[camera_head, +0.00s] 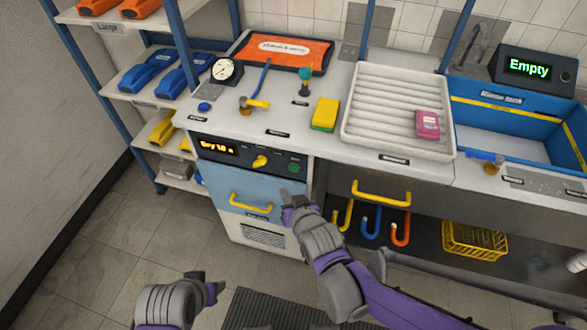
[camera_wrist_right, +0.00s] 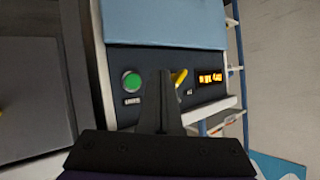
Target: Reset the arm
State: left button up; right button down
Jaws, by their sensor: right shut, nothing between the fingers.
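My right gripper (camera_head: 291,196) is shut and empty, in front of the blue cabinet's right side, below a green button (camera_head: 294,168). In the right wrist view its closed fingers (camera_wrist_right: 160,85) show between the green button (camera_wrist_right: 132,84) and a yellow knob (camera_wrist_right: 181,77), partly covering the knob. I cannot tell whether they touch the panel. My left gripper (camera_head: 213,288) is low at the bottom of the head view, over the floor and apart from the bench; its fingers are too small to read.
The cabinet has a yellow drawer handle (camera_head: 251,204) and a lit display (camera_head: 217,146). A ribbed white tray (camera_head: 385,85) holds a pink item (camera_head: 428,124). Hooks and a yellow basket (camera_head: 475,240) are under the bench. Shelves (camera_head: 130,89) stand left. Floor (camera_head: 125,235) is open at lower left.

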dwell(0.3)
jog(key=s+d+f+m+g+h, duration=0.15)
jog(key=s+d+g, duration=0.25)
jog(key=s+d, duration=0.6)
jog(key=s+d+g+h, duration=0.3)
jog(key=s+d, duration=0.5)
jog(key=s, duration=0.4)
pick_arm(q)
notch_tip(320, 180, up, 19)
jog(key=w+p, duration=0.2)
jog(key=p, duration=1.5)
jog(key=shift+t, duration=0.4)
pick_arm(e)
notch_tip(320, 180, up, 19)
jog(key=w, duration=0.2)
jog(key=shift+a+f+t, duration=0.15)
jog(key=shift+t, duration=0.25)
